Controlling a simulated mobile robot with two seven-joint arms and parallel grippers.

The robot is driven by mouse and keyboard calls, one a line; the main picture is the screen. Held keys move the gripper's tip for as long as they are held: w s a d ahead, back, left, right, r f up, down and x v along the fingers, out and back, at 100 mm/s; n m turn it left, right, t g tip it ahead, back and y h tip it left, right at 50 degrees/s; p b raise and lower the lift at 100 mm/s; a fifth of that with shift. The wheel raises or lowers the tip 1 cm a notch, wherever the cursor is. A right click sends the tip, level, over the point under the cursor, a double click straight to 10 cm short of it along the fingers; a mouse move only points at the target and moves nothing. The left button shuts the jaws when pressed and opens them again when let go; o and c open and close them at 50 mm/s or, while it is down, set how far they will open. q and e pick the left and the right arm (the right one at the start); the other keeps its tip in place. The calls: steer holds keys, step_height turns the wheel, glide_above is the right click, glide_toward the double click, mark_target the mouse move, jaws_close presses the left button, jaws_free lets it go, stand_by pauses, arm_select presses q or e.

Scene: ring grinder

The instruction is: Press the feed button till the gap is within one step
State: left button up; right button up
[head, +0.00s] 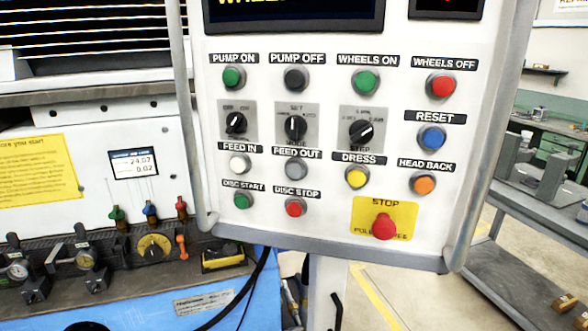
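The control panel (330,190) fills the middle and right of the head view. The white FEED IN button (238,163) sits at its left, below a black selector knob (236,122). The grey FEED OUT button (295,168) is just right of it. The STEP selector (361,131) is a black knob above the yellow DRESS button (356,177). A small display (134,164) on the machine at the left reads about 24.07 and 0.02. The dark screen (290,14) at the panel's top is cut off. Neither of my grippers shows.
Other buttons crowd the panel: a red STOP mushroom (384,226) on yellow, a red DISC STOP (296,207), a green DISC START (243,201) close under FEED IN. A grey tubular rail (187,120) edges the panel. Gauges and taps line the machine ledge at left.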

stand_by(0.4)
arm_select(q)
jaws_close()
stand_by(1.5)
